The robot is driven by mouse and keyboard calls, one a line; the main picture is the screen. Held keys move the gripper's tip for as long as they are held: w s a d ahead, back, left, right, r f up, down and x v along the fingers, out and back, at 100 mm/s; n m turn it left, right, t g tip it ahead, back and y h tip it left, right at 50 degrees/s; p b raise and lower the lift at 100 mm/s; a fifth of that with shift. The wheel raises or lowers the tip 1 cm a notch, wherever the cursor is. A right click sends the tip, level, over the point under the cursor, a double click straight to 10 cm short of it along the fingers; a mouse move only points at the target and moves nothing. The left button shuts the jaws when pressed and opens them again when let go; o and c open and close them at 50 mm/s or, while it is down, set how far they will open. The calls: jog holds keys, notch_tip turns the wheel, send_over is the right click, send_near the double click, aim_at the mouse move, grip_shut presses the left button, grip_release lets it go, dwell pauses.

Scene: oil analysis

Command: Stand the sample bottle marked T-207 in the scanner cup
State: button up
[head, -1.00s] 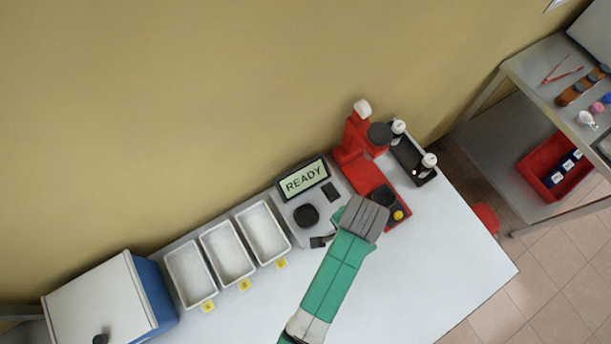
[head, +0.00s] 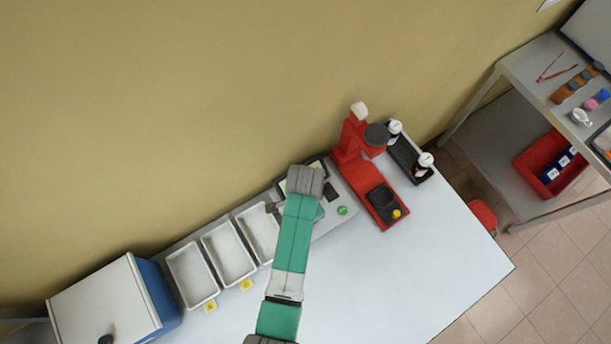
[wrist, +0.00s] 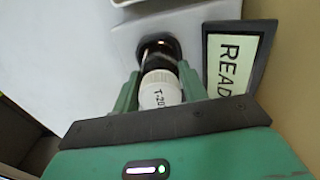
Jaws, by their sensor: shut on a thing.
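In the wrist view my gripper (wrist: 159,84) is shut on a dark bottle with a white cap (wrist: 158,98). The cap's marking reads "T-20", with its last character hard to read. The bottle's far end is at the black round scanner cup (wrist: 157,45), within its ring as I see it. I cannot tell whether it rests on the cup floor. In the head view my arm hides the cup, the bottle and the fingers. The scanner's display (wrist: 235,58) beside the cup shows "READ", the rest cut off.
A red instrument (head: 356,165) stands right of the scanner, with a black rack (head: 408,158) holding white-capped bottles behind it. White trays (head: 192,277) lie to the left, beside a white-and-blue cabinet (head: 105,300). The front of the table (head: 400,275) is clear.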

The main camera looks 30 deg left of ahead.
jog(key=shift+f, duration=0.3)
jog(key=o, duration=1)
notch_tip(320, 180, up, 13)
jog(key=shift+f, duration=0.2)
